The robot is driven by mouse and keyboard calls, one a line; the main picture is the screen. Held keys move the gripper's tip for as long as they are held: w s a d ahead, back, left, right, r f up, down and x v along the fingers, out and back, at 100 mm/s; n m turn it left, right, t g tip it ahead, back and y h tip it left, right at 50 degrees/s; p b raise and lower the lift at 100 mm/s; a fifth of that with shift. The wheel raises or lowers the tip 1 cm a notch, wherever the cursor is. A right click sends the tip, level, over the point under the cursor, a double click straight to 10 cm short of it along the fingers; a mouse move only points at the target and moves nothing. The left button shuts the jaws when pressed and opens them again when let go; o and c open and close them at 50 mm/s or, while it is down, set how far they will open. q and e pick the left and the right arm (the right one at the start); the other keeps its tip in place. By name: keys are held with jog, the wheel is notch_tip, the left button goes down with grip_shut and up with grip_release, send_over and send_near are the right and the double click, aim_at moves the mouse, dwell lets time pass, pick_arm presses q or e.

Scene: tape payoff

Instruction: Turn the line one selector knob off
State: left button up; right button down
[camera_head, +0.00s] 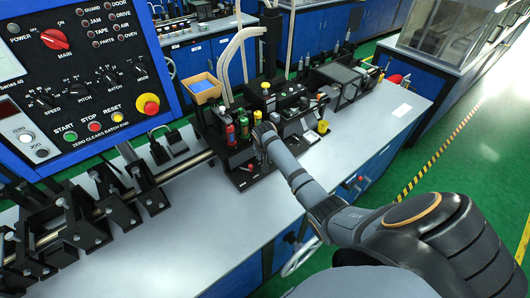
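I cannot make out a knob labelled line one in this view. A control panel (84,75) at the upper left carries a large red MAIN knob (55,39) and several small black knobs. A black machine station (228,150) with red, green and yellow parts stands on the bench. My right arm comes in from the lower right and reaches over the bench. Its gripper (263,138) is at the right side of the station, and its fingers are too small and hidden to read. The spot behind it is covered. My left gripper is not in view.
A row of black clamps (75,215) on a rail lies along the bench at left. A small box with a blue inside (203,88) stands behind the station. The grey bench top (190,225) is clear in front. A red knob (360,179) sits on the blue bench front.

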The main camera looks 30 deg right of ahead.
jog(key=shift+w+r+m+h, duration=0.1)
jog(key=shift+m+h, duration=0.2)
jog(key=shift+m, duration=0.3)
jog(key=shift+p, duration=0.3)
jog(key=c, duration=1)
grip_release()
jog(key=v, duration=1.2)
jog(key=shift+w, duration=0.1)
